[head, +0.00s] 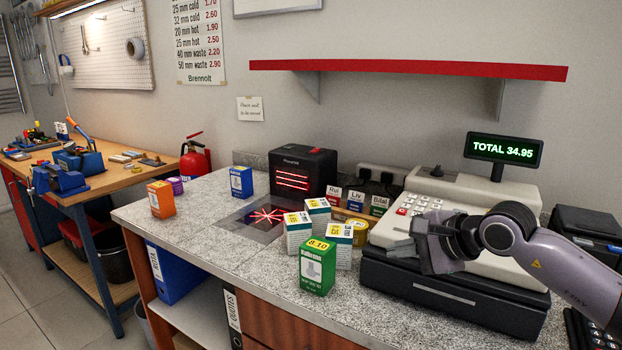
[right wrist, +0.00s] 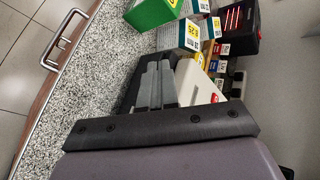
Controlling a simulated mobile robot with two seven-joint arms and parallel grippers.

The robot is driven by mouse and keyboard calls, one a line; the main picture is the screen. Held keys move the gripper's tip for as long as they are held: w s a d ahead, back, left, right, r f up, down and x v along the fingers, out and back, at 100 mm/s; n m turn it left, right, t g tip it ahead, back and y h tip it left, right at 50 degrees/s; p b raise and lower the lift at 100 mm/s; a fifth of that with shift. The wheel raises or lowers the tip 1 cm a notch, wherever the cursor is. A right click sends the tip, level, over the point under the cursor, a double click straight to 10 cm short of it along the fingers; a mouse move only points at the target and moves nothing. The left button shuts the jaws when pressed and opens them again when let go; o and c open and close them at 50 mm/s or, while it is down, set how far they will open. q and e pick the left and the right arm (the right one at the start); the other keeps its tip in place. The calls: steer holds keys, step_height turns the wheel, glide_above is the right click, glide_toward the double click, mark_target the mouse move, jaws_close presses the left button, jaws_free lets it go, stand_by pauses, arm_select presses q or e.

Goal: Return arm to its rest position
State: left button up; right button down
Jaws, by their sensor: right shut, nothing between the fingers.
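My right gripper (head: 428,246) is in front of the cash register (head: 468,208) in the head view, over its keypad side and the dark cash drawer (head: 450,297). Its fingers are shut with nothing between them. In the right wrist view the closed fingers (right wrist: 157,84) show above the counter. The arm comes in from the right edge of the head view. I cannot tell whether the gripper touches the register. My left gripper is not in view.
A green box (head: 317,266) and several white boxes stand left of the register. A black scanner (head: 302,171) stands behind them. A blue box (head: 241,182) and an orange box (head: 161,199) are farther left. A red shelf (head: 410,69) hangs above. The counter's front left (head: 190,232) is clear.

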steer(key=s+a+r+m+t+y, duration=0.4)
steer(key=s+a+r+m+y, duration=0.2)
steer(key=s+a+m+y, duration=0.6)
steer(key=d+f+m+t+h, duration=0.4)
steer(key=d+m+h, duration=0.4)
steer(key=m, duration=0.7)
steer(key=d+f+m+t+h, duration=0.3)
steer(key=d+f+m+h, duration=0.3)
steer(key=m+h, duration=0.6)
steer(key=s+d+f+m+g, duration=0.4)
steer(key=d+f+m+g, duration=0.1)
steer(key=f+m, duration=0.35)
steer(key=s+f+m+g+y, duration=0.1)
steer(key=s+f+m+g, duration=0.4)
steer(key=s, duration=0.6)
steer(key=s+f+m+g, duration=0.4)
steer(key=s+f+g, duration=0.25)
steer(key=s, duration=0.45)
steer(key=w+a+f+t+y, duration=0.2)
steer(key=w+f+t, duration=0.5)
steer(key=f, duration=0.2)
steer(key=shift+a+f+n, duration=0.35)
steer(key=shift+a+n, duration=0.05)
steer(key=shift+n, duration=0.05)
steer(key=shift+t, duration=0.25)
